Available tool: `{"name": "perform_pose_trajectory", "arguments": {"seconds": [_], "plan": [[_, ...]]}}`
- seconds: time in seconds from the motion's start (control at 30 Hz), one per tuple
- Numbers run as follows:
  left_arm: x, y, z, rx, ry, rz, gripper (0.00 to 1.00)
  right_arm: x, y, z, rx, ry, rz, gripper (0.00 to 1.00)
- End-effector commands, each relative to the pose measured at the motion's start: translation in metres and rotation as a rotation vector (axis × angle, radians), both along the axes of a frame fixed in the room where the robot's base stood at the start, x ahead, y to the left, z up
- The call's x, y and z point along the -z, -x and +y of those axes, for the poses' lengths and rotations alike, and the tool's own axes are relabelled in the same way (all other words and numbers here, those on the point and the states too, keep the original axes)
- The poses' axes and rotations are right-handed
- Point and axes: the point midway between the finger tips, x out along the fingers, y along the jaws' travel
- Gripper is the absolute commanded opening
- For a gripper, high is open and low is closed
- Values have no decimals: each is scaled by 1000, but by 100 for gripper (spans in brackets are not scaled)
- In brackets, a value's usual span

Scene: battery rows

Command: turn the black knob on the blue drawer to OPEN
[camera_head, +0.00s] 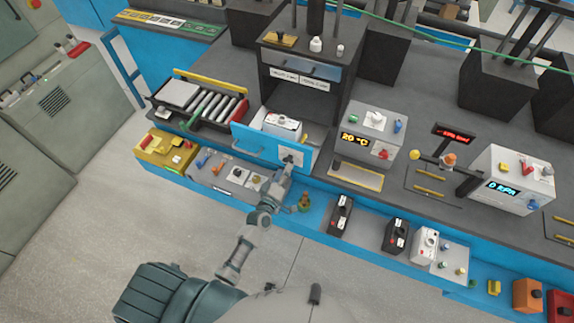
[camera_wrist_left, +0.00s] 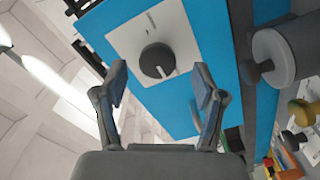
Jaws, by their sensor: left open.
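The blue drawer (camera_head: 240,136) stands out from the bench front in the head view, with a pale plate on its face. In the left wrist view the drawer's blue face (camera_wrist_left: 207,45) carries a pale square plate (camera_wrist_left: 128,42) with the round black knob (camera_wrist_left: 157,60) on it. A small pale mark shows on the knob; lettering is not readable. My left gripper (camera_head: 286,168) is at the drawer front. In the wrist view its open fingers (camera_wrist_left: 160,85) are either side of the knob's line, with a gap and nothing between them. My right gripper is not visible.
A white box (camera_head: 282,125) sits in the drawer. A roller tray (camera_head: 205,105) is to the left, and a grey 20 °C unit (camera_head: 368,132) to the right. A lower blue shelf holds a yellow box (camera_head: 165,149) and several small parts. Open floor lies in front.

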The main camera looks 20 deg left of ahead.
Motion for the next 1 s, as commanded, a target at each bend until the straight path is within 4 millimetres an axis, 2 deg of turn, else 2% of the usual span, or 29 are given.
{"name": "perform_pose_trajectory", "arguments": {"seconds": [0.03,0.2,0.4,0.53,1.0], "plan": [[2,13,1,0,-1,4,70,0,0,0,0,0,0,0],[2,50,4,1,0,5,70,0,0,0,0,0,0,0],[2,78,7,0,0,2,70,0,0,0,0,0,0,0],[1,84,7,0,1,2,70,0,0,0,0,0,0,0],[1,84,7,0,1,2,70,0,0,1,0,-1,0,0]]}}
